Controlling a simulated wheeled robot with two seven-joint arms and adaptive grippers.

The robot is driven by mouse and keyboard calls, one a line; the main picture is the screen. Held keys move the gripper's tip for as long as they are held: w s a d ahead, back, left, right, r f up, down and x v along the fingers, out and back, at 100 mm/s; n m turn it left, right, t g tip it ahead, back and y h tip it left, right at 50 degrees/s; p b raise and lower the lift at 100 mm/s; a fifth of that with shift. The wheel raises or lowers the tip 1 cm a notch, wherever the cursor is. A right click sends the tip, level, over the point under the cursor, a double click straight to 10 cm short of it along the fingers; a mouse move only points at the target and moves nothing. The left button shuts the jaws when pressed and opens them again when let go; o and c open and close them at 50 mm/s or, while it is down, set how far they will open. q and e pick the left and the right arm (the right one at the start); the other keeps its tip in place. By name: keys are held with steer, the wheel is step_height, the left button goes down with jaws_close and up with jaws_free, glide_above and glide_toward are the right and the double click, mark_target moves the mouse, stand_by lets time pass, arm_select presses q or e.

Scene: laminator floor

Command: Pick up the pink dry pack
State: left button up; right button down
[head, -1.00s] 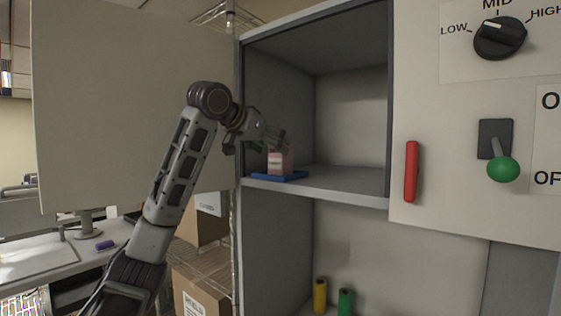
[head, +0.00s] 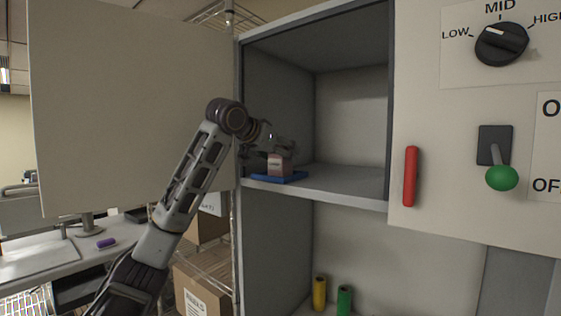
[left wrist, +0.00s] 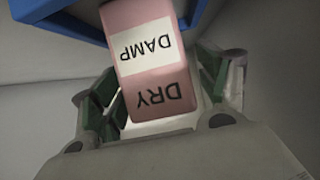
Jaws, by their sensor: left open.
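The pink dry pack (head: 279,164) stands on a blue tray (head: 262,179) on the cabinet's upper shelf. In the left wrist view the pack (left wrist: 150,60) is pink with a white label reading DAMP and the word DRY below it, upside down there. My left gripper (head: 268,150) is at the pack, partly hiding its top in the head view. In the left wrist view its two green-padded fingers (left wrist: 158,85) are open, one on each side of the pack's near end. Whether either finger touches the pack I cannot tell. My right gripper is not in view.
The shelf (head: 345,186) is clear right of the tray. The cabinet's dark side wall (head: 285,105) is close by. A red handle (head: 410,176), a green-knobbed lever (head: 501,177) and a dial (head: 500,44) are on the right panel. Yellow (head: 319,293) and green (head: 344,299) rolls stand below.

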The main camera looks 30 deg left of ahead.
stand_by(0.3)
arm_select(q)
steer(key=c, duration=1.2)
steer(key=shift+c, duration=0.2)
steer(key=shift+r, duration=0.15)
steer(key=shift+r, duration=4.85)
